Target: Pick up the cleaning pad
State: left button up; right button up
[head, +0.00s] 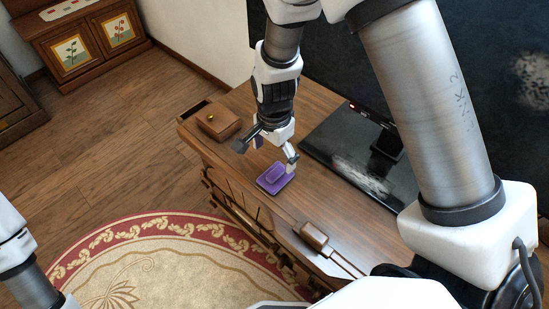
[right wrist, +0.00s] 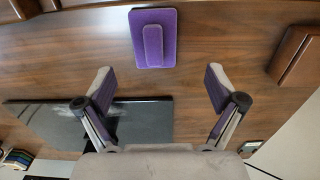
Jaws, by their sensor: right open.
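The cleaning pad (head: 275,179) is a flat purple block with a raised purple grip on top. It lies on the wooden cabinet top (head: 330,232), near its front edge. In the right wrist view, the pad (right wrist: 169,40) is at the top centre, beyond the fingertips, and its grip runs lengthwise. My right gripper (head: 266,155) is open above and just behind the pad; its fingers (right wrist: 160,84) are spread wide with nothing between them. Only a piece of my left arm shows at the left edge of the head view; its gripper is out of view.
A small brown box (head: 218,121) stands on the cabinet left of the pad. A large dark screen (head: 450,60) with a flat black base (head: 345,150) stands at the right. A brown object with cords (head: 315,236) lies near the front edge. A round rug (head: 165,270) covers the floor.

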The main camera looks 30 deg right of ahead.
aim_at(276, 172)
jog(key=shift+s+a+f+b, duration=0.15)
jog(key=shift+s+f, duration=0.15)
jog(key=shift+f, duration=0.2)
jog(key=shift+s+a+f+b, duration=0.15)
jog(key=shift+s+f, duration=0.15)
jog(key=shift+f, duration=0.15)
jog(key=f, duration=0.1)
jog(key=f+b, duration=0.1)
jog(key=f, duration=0.3)
jog(key=shift+w+d, duration=0.2)
jog(key=shift+d, duration=0.15)
jog(key=shift+r, duration=0.2)
jog(key=shift+c, duration=0.6)
pick_arm(q)
jog(key=shift+s+a+f, duration=0.1)
jog(key=shift+s+f, duration=0.15)
jog(key=shift+f, duration=0.3)
jog(key=shift+s+f, duration=0.25)
jog(key=shift+f, duration=0.25)
pick_arm(e)
jog(key=c, duration=1.1)
